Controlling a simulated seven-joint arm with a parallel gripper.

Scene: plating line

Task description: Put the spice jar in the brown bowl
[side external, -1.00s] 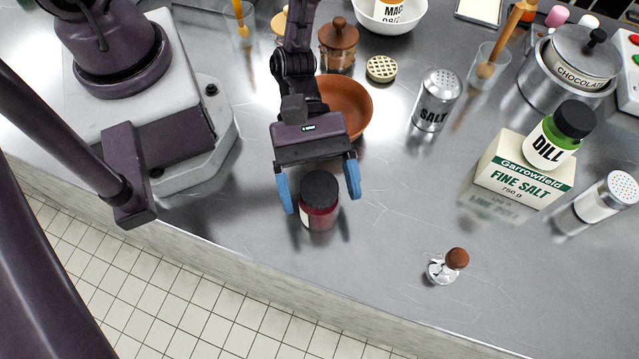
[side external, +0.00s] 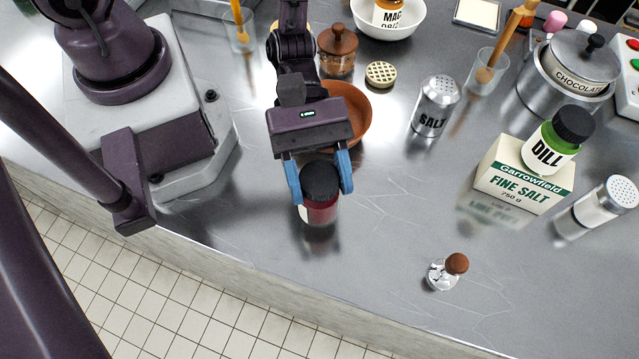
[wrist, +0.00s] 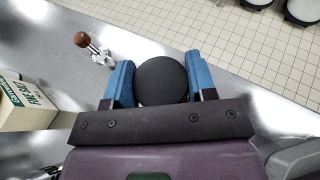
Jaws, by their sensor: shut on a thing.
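The spice jar (side external: 319,209) has dark red contents, a pale label and a black lid. My gripper (side external: 319,186) is shut on it, with one blue finger on each side of its upper part. The jar is upright at or just above the steel counter; I cannot tell if it touches. In the wrist view the black lid (wrist: 162,80) fills the space between the fingers (wrist: 160,84) and hides the jar's body. The brown bowl (side external: 358,117) is on the counter behind my gripper, which hides its left part.
A salt shaker (side external: 436,107) and a wooden-lidded jar (side external: 337,50) stand near the bowl, with a lattice-topped round lid (side external: 381,74). A dill jar (side external: 556,140) sits on a salt box (side external: 523,174) at the right. The counter between is clear.

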